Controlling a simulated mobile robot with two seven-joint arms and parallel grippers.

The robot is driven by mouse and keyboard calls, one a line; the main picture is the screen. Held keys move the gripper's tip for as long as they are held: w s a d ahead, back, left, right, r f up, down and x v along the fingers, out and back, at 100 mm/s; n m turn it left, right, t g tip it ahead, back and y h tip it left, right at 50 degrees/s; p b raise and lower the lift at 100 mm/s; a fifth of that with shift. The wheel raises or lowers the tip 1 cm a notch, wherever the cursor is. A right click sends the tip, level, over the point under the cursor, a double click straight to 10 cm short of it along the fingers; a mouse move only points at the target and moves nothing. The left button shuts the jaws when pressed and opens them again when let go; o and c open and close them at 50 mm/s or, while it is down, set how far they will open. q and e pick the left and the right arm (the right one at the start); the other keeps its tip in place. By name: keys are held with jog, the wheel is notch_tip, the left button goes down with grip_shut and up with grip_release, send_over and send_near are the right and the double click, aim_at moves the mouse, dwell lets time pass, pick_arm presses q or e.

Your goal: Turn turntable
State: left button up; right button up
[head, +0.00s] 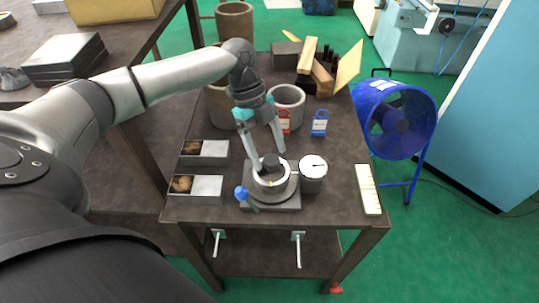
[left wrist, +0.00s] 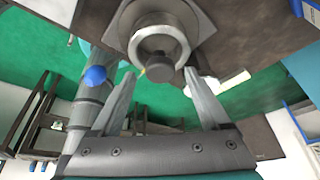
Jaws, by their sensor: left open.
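The turntable (head: 271,193) is a round grey chuck on a square dark base near the table's front. A pale ring with a dark round piece (head: 270,162) sits on top. A lever with a blue ball (head: 241,192) sticks out at its left. My left gripper (head: 268,157) is open over the top of the chuck, its fingers pointing down on either side of the dark piece. In the left wrist view, the ring (left wrist: 158,42) and dark piece (left wrist: 160,68) lie between and beyond the fingertips (left wrist: 158,77). Whether the fingers touch the ring I cannot tell. My right gripper is out of view.
A grey cylinder with a white dial top (head: 313,170) stands close at the chuck's right. Two metal trays (head: 207,186) lie to the left. Red and blue tags (head: 319,124), a grey pot (head: 287,98) and wooden blocks are behind. A pale strip (head: 368,190) lies at the right edge.

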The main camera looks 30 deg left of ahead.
pick_arm(q)
jog(key=shift+s+d+f, duration=0.1)
jog(key=shift+d+f, duration=0.15)
jog(key=shift+f, duration=0.4)
grip_shut()
